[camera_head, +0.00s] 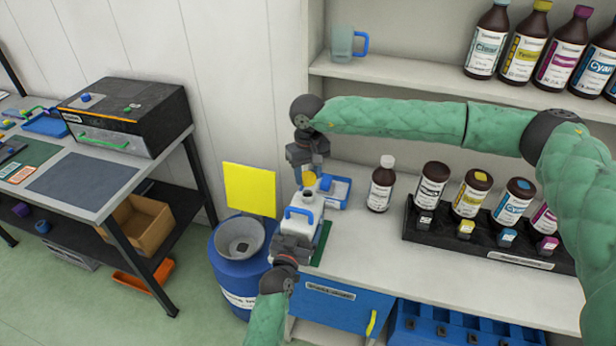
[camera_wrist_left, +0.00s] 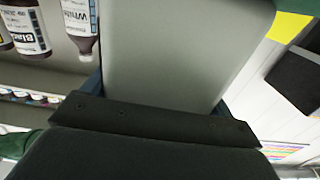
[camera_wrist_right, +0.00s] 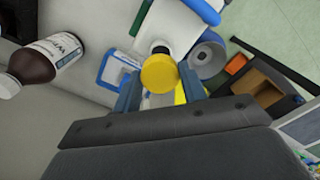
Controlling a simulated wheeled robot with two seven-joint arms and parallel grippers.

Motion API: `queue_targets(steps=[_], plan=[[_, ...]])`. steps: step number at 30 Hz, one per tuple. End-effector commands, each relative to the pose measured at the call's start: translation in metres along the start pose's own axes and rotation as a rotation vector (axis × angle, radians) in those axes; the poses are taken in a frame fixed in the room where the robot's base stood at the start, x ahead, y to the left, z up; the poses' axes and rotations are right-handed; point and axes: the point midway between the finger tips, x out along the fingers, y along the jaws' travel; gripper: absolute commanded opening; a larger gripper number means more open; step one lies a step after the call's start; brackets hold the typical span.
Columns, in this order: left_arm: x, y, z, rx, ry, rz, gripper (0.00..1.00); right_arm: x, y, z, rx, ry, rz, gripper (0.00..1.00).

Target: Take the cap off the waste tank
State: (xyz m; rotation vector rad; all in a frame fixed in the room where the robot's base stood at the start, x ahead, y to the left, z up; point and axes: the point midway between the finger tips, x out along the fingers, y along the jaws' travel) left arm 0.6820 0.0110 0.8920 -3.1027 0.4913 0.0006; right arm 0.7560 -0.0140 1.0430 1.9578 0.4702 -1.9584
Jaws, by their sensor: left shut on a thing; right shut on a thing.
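The waste tank (camera_head: 301,222) is a white box with a blue handle at the left end of the counter. My left gripper (camera_head: 294,245) is shut on its body, and the pale tank wall (camera_wrist_left: 185,50) fills the middle of the left wrist view. The yellow cap (camera_head: 309,179) is in my right gripper (camera_head: 308,172), just above the tank's dark neck (camera_head: 308,194). In the right wrist view the cap (camera_wrist_right: 159,73) sits between both fingertips, with the dark neck partly hidden behind it. The cap looks off the neck, with a small gap.
A blue-rimmed tray (camera_head: 338,192) lies behind the tank. A brown bottle with a white cap (camera_head: 381,184) stands to the right, then a black rack (camera_head: 480,245) of bottles. A blue drum with a funnel (camera_head: 240,268) stands left of the counter.

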Motion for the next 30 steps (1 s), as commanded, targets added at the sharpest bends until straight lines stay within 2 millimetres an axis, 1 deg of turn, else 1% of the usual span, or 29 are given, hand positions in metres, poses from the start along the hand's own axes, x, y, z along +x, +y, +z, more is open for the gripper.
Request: queue_targets(steps=[1, 2, 3, 4, 11, 14, 19, 24, 30], plan=[[0.000, 0.000, 0.001, 0.000, -0.002, 0.001, 0.23, 0.000, 0.000, 0.000, 0.000, 0.000, 0.000, 0.14], [0.000, 0.000, 0.001, 0.000, -0.002, 0.001, 0.88, 0.000, 0.000, 0.000, 0.000, 0.000, 0.000, 0.14], [0.000, 0.000, 0.001, 0.000, -0.002, 0.001, 0.96, 0.000, 0.000, 0.000, 0.000, 0.000, 0.000, 0.14], [0.000, 0.000, 0.001, 0.000, -0.002, 0.001, 1.00, 0.000, 0.000, 0.000, 0.000, 0.000, 0.000, 0.14], [-0.001, 0.000, 0.000, 0.000, -0.001, 0.000, 1.00, 0.000, 0.000, 0.000, 0.000, 0.001, 0.000, 0.14], [-0.006, 0.000, 0.000, 0.001, -0.001, 0.000, 1.00, -0.002, 0.000, 0.000, 0.000, 0.001, 0.000, 0.14], [-0.029, 0.000, -0.001, 0.002, -0.003, 0.001, 1.00, -0.010, 0.000, 0.000, 0.000, 0.001, 0.000, 0.14], [-0.061, 0.000, -0.001, 0.002, -0.003, 0.001, 1.00, -0.018, 0.000, 0.000, 0.000, 0.001, 0.000, 0.14], [-0.095, 0.000, 0.000, 0.001, -0.003, 0.001, 1.00, -0.025, 0.000, 0.000, 0.000, 0.001, 0.000, 0.14]])
